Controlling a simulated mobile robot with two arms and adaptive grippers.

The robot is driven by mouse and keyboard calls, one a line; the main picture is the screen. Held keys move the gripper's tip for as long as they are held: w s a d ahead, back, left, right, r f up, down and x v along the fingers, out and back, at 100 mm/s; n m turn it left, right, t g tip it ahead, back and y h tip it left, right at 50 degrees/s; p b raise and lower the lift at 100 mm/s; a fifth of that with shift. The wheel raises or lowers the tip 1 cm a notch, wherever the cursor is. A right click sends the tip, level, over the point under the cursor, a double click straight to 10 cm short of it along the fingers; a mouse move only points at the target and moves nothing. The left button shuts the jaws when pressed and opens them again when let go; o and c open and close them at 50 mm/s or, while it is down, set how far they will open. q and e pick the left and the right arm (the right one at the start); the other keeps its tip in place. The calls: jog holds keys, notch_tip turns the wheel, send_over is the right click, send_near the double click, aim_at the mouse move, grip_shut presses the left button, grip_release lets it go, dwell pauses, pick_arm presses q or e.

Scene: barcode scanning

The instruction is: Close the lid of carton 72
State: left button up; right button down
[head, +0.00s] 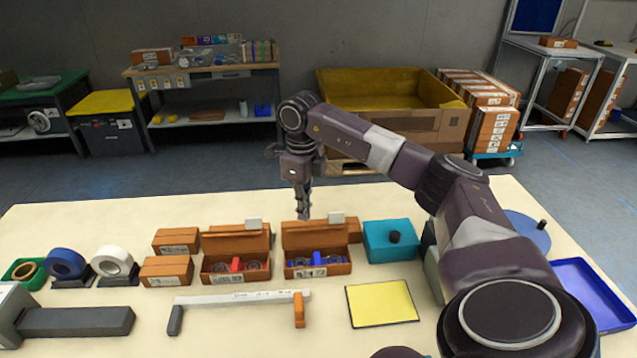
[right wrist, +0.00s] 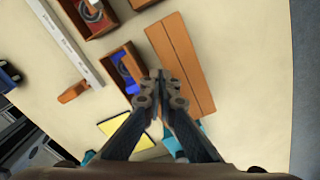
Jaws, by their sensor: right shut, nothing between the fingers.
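Two open brown cartons stand side by side on the table, lids raised at the back: the left one (head: 238,276) holds a red item, the right one (head: 320,269) a blue item. Their labels are too small to read, so I cannot tell which is carton 72. My right gripper (head: 303,208) points down, shut and empty, by the raised lid (head: 312,236) of the right carton. In the right wrist view, the shut fingertips (right wrist: 160,88) show beside the blue-item carton (right wrist: 134,85) and a long brown panel (right wrist: 180,65). Contact cannot be told. My left gripper is out of view.
Closed brown boxes (head: 166,271) stand left of the cartons, tape rolls (head: 64,264) further left. A teal box (head: 390,241) stands to the right. A white bar (head: 240,298) and yellow pad (head: 382,304) lie in front. A blue tray (head: 597,292) is far right.

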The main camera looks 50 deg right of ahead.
aim_at(306, 242)
jog(key=shift+s+a+f+b, duration=0.35)
jog(key=shift+s+a+f, duration=0.3)
jog(key=shift+f, duration=0.2)
jog(key=shift+s+a+f+b, duration=0.3)
jog(key=shift+s+a+f, duration=0.2)
jog(key=shift+s+f, duration=0.3)
jog(key=shift+w, duration=0.1)
jog(key=shift+r+p, duration=1.85)
jog(key=shift+r, duration=0.65)
